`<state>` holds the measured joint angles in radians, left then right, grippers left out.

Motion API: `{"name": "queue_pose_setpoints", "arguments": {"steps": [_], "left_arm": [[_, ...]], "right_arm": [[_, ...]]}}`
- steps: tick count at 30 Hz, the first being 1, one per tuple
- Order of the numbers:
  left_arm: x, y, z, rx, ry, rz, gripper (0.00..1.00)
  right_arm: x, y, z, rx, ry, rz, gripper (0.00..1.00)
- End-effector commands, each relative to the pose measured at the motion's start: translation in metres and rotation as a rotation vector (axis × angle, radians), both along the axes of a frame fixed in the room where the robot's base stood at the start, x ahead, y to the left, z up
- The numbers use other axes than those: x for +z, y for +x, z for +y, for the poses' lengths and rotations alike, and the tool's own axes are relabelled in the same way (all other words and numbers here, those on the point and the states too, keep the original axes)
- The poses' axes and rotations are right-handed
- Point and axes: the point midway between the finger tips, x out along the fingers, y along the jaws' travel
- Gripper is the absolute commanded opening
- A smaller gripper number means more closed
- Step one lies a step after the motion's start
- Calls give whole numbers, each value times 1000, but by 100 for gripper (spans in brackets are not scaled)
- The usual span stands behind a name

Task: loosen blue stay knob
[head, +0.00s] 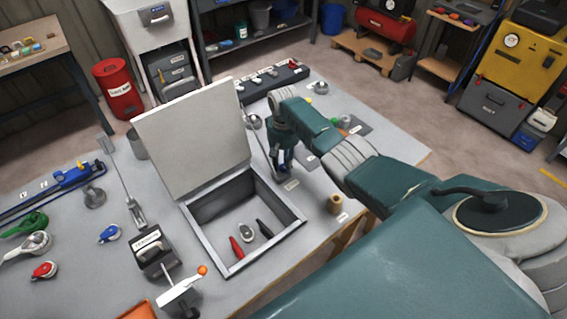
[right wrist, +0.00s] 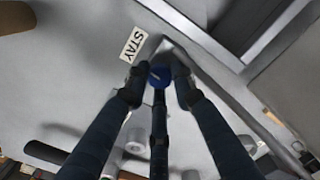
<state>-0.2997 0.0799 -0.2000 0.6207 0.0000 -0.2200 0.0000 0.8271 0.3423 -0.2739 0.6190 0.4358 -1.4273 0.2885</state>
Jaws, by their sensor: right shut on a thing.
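The blue stay knob (right wrist: 160,75) shows in the right wrist view, beside a label reading STAY (right wrist: 134,44). My right gripper (right wrist: 159,84) is shut on the knob, its dark fingers on either side of it. In the head view my right gripper (head: 281,172) reaches down just right of an open box (head: 289,229). The knob is mostly hidden there by the gripper. The box's pale lid (head: 193,137) stands raised and tilted back. A thin stay rod (head: 265,150) runs between the lid side and the gripper. My left gripper is in neither view.
A red-handled tool (head: 237,248), a dark-handled one and a metal piece lie inside the box. A wooden peg (head: 335,204) stands right of it. A lever clamp with an orange ball (head: 202,270) and several coloured valves crowd the bench's left. My right arm covers the right side.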

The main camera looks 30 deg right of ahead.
Motion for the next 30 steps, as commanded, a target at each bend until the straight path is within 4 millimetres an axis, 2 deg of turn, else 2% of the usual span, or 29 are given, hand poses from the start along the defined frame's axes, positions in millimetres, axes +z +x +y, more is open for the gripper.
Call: {"name": "queue_pose_setpoints", "arguments": {"steps": [15, 21, 30], "left_arm": [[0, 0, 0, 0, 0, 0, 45], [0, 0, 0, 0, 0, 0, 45], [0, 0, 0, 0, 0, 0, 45]], "right_arm": [[2, 2, 0, 447, -1, -6, 0], [2, 3, -1, 557, -2, -7, 0], [3, 3, -1, 632, -2, -7, 0]]}}
